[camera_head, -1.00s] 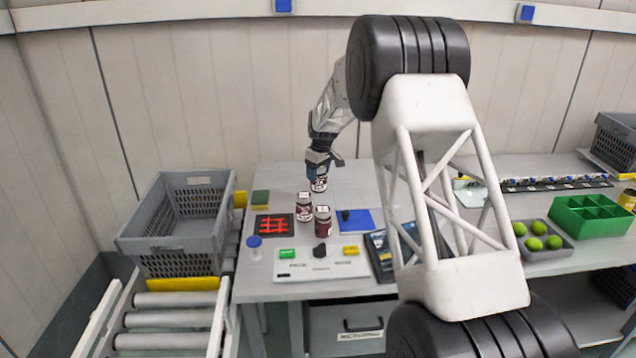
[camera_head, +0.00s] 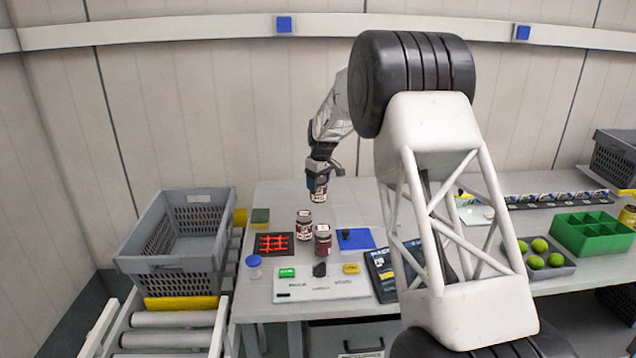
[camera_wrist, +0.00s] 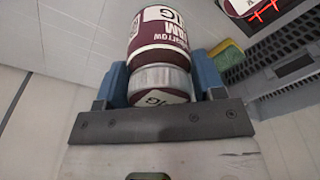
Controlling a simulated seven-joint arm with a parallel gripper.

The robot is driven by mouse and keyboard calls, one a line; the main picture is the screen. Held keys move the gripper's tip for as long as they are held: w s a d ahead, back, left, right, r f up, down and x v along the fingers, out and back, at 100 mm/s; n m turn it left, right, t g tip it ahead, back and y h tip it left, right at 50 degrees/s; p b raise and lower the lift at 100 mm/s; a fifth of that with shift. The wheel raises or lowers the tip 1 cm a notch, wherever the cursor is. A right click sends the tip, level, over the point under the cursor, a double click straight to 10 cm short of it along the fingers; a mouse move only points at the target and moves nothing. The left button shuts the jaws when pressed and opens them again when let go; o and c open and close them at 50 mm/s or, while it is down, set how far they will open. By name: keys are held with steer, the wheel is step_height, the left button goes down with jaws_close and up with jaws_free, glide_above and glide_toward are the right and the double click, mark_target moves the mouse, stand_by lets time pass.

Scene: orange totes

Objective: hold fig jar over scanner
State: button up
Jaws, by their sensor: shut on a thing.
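My gripper (camera_head: 319,176) is shut on the fig jar (camera_head: 318,193), a small jar with a dark red and white label. In the wrist view the fig jar (camera_wrist: 165,40) sits between the blue fingers (camera_wrist: 160,88), with "IG" and "JAM" lettering partly readable. It is held above the back of the table. The scanner (camera_head: 273,244), a dark pad with glowing red lines, lies to the front left of the jar. Part of the scanner also shows at the top right of the wrist view (camera_wrist: 266,13).
Two similar jars (camera_head: 304,225) (camera_head: 322,241) stand right of the scanner. A green-yellow sponge (camera_head: 260,217) lies behind it. A blue mat (camera_head: 354,239) is to the right. A grey crate (camera_head: 170,262) stands left, on rollers. The table's back left is clear.

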steer(key=shift+r, duration=0.1)
steer(key=shift+s+d+r+m, duration=1.15)
steer(key=shift+s+m, duration=0.7)
steer(key=shift+s, duration=1.2)
steer(key=shift+s+d+r+m, duration=0.85)
steer(key=shift+s+d+m, duration=0.75)
steer(key=shift+s, duration=1.45)
steer(key=w+a+f+n, duration=0.1)
steer(key=a+n, duration=0.6)
steer(key=a, duration=1.4)
steer(key=shift+w+a+f, duration=0.2)
steer(key=shift+a+f, duration=0.2)
steer(key=shift+f, duration=0.15)
steer(key=shift+f, duration=0.15)
step_height(320, 180, down, 8)
steer(key=shift+f, duration=0.1)
